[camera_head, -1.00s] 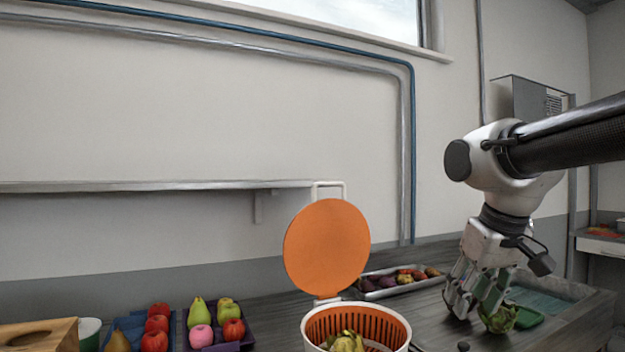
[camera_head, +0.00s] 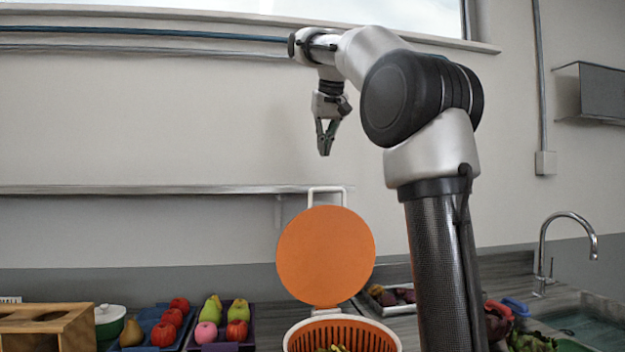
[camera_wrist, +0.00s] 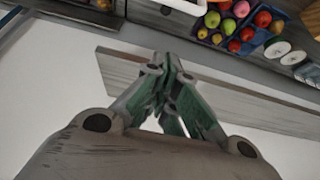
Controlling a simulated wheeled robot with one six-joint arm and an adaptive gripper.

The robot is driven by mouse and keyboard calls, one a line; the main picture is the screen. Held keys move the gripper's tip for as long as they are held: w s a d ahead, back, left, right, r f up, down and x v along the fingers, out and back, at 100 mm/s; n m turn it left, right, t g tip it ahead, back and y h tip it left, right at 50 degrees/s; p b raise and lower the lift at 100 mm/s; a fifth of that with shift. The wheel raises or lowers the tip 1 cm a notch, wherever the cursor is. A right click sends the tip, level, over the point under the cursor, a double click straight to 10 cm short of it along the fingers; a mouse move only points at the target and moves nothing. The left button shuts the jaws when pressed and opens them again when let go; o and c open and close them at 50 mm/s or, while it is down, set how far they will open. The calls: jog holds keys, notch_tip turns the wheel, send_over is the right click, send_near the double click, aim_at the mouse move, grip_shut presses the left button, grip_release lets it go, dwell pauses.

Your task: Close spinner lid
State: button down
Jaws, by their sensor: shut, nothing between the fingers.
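The salad spinner has an orange round lid (camera_head: 326,257) standing upright on its hinge, with a white handle loop (camera_head: 327,192) at its top. Its white bowl with an orange basket (camera_head: 342,335) is below, open, with some green leaves inside; its lower part is cut off by the frame. My gripper (camera_head: 325,152) is shut and empty, pointing down in the air well above the lid, in front of the wall. In the wrist view my gripper (camera_wrist: 168,105) shows its fingertips together. A white edge at the top of the wrist view cannot be identified surely.
Fruit trays (camera_head: 222,328), a green pot with a white lid (camera_head: 109,320) and a wooden holder (camera_head: 48,325) stand left of the spinner. A tray of vegetables (camera_head: 390,298) is behind it. A wall shelf (camera_head: 150,189) runs behind. A sink (camera_head: 590,325) is at right.

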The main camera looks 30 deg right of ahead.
jog(key=x, duration=1)
jog(key=s, duration=0.2)
jog(key=s+a, duration=0.1)
jog(key=s, duration=0.1)
jog(key=shift+f, duration=0.15)
jog(key=shift+s, duration=0.2)
